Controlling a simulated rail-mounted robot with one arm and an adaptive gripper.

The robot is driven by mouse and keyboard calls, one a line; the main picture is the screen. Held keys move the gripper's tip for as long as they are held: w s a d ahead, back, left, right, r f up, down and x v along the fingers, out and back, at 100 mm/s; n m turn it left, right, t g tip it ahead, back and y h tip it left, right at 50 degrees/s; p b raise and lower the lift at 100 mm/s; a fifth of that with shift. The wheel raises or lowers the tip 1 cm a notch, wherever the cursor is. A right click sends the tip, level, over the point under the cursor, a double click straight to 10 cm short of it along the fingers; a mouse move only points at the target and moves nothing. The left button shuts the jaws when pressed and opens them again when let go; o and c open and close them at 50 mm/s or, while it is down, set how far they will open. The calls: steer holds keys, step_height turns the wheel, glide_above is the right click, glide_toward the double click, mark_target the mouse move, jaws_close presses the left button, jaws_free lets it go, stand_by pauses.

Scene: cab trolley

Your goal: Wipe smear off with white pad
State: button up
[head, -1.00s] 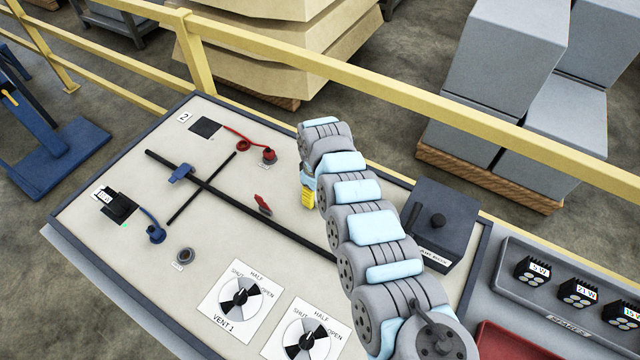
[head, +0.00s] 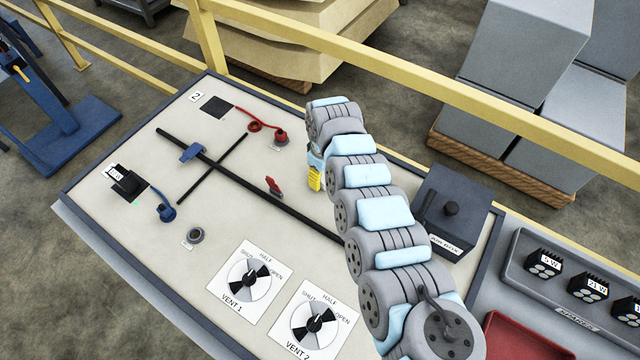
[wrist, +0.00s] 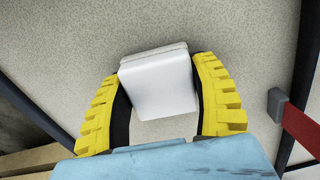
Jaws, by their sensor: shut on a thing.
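The white pad (wrist: 160,82) is held between the two yellow fingers of my gripper (wrist: 160,100) in the wrist view. The fingers press on its left and right sides, over the pale speckled panel. Whether the pad touches the panel I cannot tell. In the head view my gripper (head: 315,178) shows only as a yellow finger near the far right part of the panel (head: 228,222), and my arm hides the pad. No smear can be made out in either view.
A red lever (head: 273,186) stands left of my gripper, beside a black bar (head: 300,220). A dark box (head: 445,215) is to the right. Two vent dials (head: 249,280) are near the front edge. A yellow rail (head: 420,85) runs behind the panel.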

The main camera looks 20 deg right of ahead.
steer(key=shift+w+d+f+b, duration=0.2)
steer(key=shift+w+d+b, duration=0.4)
steer(key=shift+b, duration=0.75)
steer(key=shift+w+d+f+b, duration=0.2)
steer(key=shift+w+d+b, duration=0.15)
steer(key=shift+d+b, duration=0.7)
steer(key=w+d+b, duration=0.1)
steer(key=b, duration=0.3)
steer(key=w+d+b, duration=0.1)
steer(key=b, duration=0.4)
steer(key=shift+d, duration=0.35)
steer(key=shift+w+b, duration=0.15)
steer(key=shift+b, duration=0.85)
